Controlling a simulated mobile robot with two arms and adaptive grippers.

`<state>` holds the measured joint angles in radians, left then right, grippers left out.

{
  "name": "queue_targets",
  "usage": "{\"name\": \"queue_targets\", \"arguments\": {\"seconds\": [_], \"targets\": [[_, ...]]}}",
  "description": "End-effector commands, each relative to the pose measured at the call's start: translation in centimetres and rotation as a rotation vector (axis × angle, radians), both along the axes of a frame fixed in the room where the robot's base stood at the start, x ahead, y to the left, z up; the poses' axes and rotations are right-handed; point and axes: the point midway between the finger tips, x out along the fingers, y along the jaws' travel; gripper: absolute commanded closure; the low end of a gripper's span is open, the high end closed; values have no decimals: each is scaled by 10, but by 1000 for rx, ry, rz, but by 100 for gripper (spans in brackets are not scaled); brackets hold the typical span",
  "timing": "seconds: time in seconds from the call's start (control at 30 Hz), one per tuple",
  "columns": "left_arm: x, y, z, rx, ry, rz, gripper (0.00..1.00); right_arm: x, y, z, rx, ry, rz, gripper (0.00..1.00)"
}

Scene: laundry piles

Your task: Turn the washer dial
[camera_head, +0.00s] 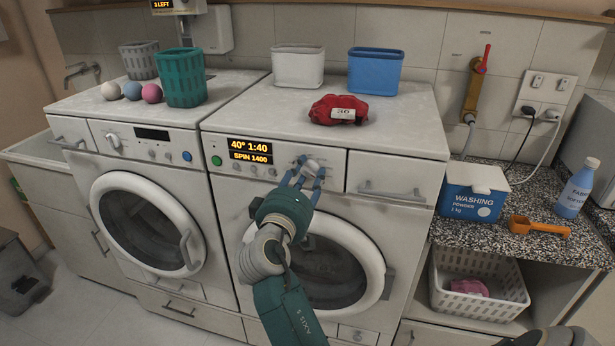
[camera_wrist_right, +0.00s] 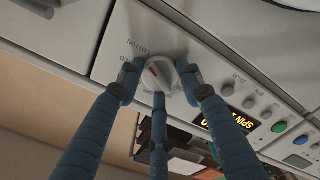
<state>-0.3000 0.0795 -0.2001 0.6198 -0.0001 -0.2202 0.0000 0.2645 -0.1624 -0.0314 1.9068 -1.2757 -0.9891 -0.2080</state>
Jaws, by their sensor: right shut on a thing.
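The right-hand washer (camera_head: 218,170) has a lit display (camera_head: 250,149) reading "40° 1:40" and "SPIN 1400". Its white dial (camera_head: 311,165) sits on the panel right of the display and is partly covered by my fingers. In the right wrist view the dial (camera_wrist_right: 158,73) shows a red mark, with the word "COTTON" printed beside it. My right gripper (camera_head: 304,176) has its blue fingers around the dial and is shut on it. The fingers (camera_wrist_right: 160,88) also show in the right wrist view. My left gripper is not in view.
A second washer (camera_head: 90,160) stands at the left. A red bundle (camera_head: 338,109), a white bin (camera_head: 298,66) and a blue bin (camera_head: 376,70) are on top. A washing powder box (camera_head: 475,192) and an orange scoop (camera_head: 538,226) lie on the right counter. Both washer doors are closed.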

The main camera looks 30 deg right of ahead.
Motion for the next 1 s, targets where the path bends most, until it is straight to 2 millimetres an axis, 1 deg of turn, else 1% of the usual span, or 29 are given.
{"name": "queue_targets", "arguments": {"seconds": [0.03, 0.17, 0.2, 0.3, 0.57, 0.67, 0.77, 1.0], "targets": [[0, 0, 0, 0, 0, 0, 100, 3, 4, 6, -5, -11, 12, 90], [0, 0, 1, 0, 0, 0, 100, 3, 4, 6, -6, -12, 12, 90], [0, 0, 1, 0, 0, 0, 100, 3, 4, 6, -7, -11, 12, 62], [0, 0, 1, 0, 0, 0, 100, 2, 3, 6, -6, -9, 10, 44], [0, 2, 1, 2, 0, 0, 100, 1, 1, 3, -5, -4, 5, 44], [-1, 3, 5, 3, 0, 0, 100, 1, 1, 5, -16, 9, 5, 44], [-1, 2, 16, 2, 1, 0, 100, 1, 1, 7, -49, 48, 5, 44], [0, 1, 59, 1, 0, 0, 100, 1, 1, 10, -205, 233, 4, 44]]}}
